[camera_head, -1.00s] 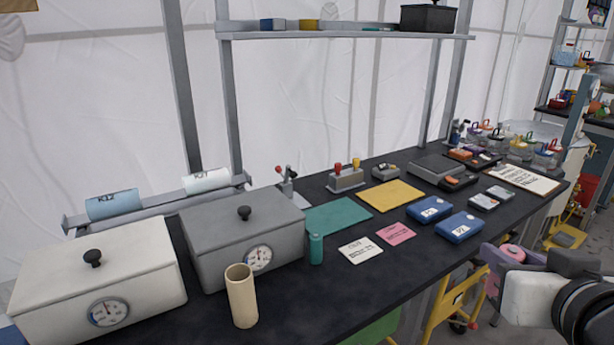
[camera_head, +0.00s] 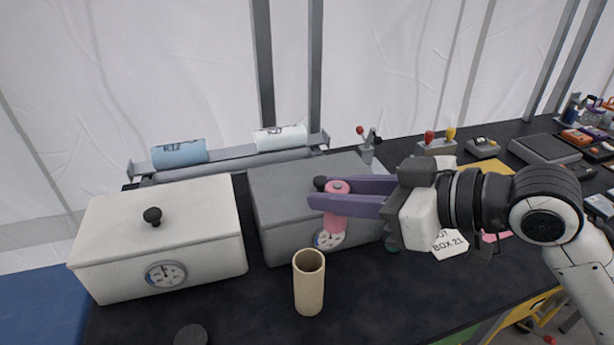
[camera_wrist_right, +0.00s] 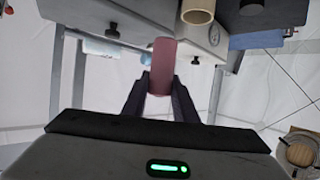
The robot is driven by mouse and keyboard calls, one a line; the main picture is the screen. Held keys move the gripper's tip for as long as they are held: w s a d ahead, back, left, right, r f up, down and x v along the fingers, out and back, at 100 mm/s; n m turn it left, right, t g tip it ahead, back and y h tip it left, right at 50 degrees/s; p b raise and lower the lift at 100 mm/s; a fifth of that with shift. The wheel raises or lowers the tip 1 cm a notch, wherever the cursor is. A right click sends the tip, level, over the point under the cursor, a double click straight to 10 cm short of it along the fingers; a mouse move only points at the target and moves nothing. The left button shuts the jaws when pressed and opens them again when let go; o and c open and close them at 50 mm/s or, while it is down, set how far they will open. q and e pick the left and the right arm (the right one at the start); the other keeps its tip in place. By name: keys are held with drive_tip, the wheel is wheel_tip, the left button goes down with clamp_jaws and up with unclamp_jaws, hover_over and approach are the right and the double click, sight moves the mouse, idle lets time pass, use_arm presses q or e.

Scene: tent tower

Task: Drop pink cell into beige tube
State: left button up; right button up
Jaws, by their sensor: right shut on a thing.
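The pink cell (camera_head: 336,207) is a small upright cylinder between the purple fingers of my right gripper (camera_head: 335,200). My right gripper is shut on it. The beige tube (camera_head: 309,284) stands upright on the black table with its open top showing. In the head view the cell appears above and slightly right of the tube's mouth, apart from it. In the right wrist view the pink cell (camera_wrist_right: 161,62) sits between the fingertips, and the beige tube (camera_wrist_right: 198,12) shows beyond it at the top. My left gripper is not in view.
A grey lidded box (camera_head: 280,205) with a dial stands right behind the tube and the cell. A white lidded box (camera_head: 200,222) stands to the left. A dark round thing (camera_head: 191,335) is at the bottom edge. The black table (camera_head: 400,300) is clear right of the tube.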

drive_tip(key=s+a+r+n+g+y, duration=0.2)
drive_tip(key=s+a+r+n+g, duration=0.1)
drive_tip(key=a+r+n+g, duration=0.1)
drive_tip(key=b, duration=0.1)
hover_over(309, 285)
drive_tip(key=w, duration=0.3)
wheel_tip(309, 285, down, 6)
drive_tip(key=r, duration=0.1)
drive_tip(key=f+b, duration=0.1)
drive_tip(key=f, duration=0.1)
drive_tip(key=f+b, duration=0.4)
drive_tip(key=shift+s, duration=0.25)
drive_tip(key=shift+r, duration=0.1)
drive_tip(key=o, duration=1.2)
drive_tip(key=shift+c, duration=0.2)
